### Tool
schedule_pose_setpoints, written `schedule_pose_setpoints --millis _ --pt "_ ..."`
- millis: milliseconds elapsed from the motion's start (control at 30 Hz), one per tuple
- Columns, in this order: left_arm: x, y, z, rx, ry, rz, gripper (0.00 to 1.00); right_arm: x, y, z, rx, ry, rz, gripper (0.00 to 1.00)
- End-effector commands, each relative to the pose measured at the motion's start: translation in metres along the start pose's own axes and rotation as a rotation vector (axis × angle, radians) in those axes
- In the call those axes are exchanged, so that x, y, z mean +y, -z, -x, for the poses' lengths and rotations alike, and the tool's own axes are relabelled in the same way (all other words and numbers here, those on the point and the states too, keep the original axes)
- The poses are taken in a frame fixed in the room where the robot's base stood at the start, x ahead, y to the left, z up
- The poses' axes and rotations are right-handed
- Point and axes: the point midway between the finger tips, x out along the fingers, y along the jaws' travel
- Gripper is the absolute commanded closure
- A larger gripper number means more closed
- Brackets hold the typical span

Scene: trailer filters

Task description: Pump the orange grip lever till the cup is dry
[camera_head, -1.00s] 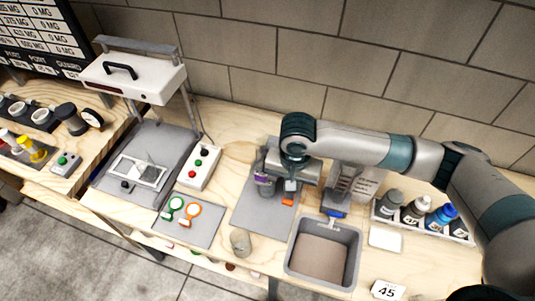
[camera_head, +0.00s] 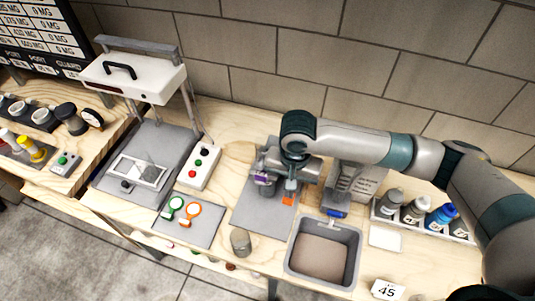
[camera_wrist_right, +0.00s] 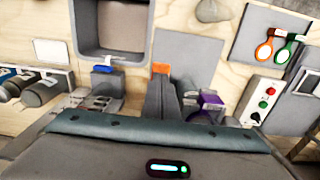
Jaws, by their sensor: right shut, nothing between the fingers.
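The orange grip lever (camera_head: 287,200) shows as a small orange piece on the grey mat (camera_head: 262,217), just below my right gripper (camera_head: 291,186). In the right wrist view the orange piece (camera_wrist_right: 160,69) sits just beyond the tips of my right gripper (camera_wrist_right: 162,84). That gripper is shut and empty; I cannot tell whether it touches the lever. A purple-banded part (camera_head: 263,178) stands just left of the gripper and also shows in the wrist view (camera_wrist_right: 210,101). The cup and its contents cannot be made out behind the arm. My left gripper is not in view.
Several bottles (camera_head: 415,210) fill a tray at right.

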Motion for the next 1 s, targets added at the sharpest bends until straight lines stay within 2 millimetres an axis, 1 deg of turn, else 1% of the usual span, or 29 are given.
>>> schedule_pose_setpoints --millis 467,1000 --pt "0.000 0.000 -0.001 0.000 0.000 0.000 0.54 0.000 0.000 -0.002 0.000 0.000 0.000 1.00" --pt "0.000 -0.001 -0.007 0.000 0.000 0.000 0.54 0.000 0.000 -0.026 0.000 -0.001 -0.001 1.00"
